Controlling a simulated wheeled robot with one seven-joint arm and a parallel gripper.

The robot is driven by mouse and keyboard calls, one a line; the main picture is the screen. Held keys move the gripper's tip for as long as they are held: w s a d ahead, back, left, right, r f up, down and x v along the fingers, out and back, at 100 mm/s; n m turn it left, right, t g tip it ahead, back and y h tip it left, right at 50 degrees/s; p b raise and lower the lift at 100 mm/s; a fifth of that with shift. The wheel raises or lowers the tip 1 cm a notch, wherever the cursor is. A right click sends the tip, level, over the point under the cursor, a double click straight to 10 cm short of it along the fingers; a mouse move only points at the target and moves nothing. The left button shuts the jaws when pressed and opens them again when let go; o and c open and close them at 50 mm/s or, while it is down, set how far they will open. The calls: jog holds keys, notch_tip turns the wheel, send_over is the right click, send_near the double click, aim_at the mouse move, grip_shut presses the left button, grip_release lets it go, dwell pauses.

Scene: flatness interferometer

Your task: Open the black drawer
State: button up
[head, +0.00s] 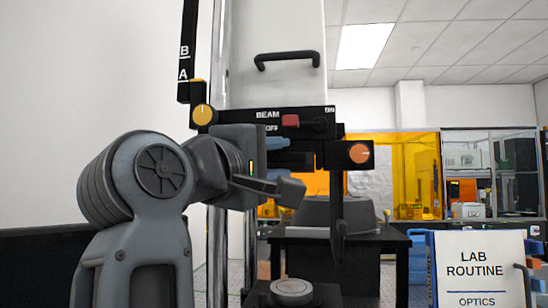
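No part in the head view can be clearly made out as the black drawer. A black housing marked BEAM (268,114) with a red knob stands on the tall instrument behind my gripper. My gripper (285,167) is in front of this instrument, just below the BEAM housing, and points right. Light blue pieces show beside its grey end, partly hidden. Whether its fingers are apart or closed, and whether they touch anything, cannot be told from this side. My arm covers much of the instrument's left side.
A black bar handle (287,58) is on the white upper panel. An orange knob (359,153) sticks out on the right. A grey round disc (291,290) rests on the black base below. A LAB ROUTINE sign (478,270) and a dark table (390,240) stand at the right.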

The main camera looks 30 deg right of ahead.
grip_shut()
dwell(0.5)
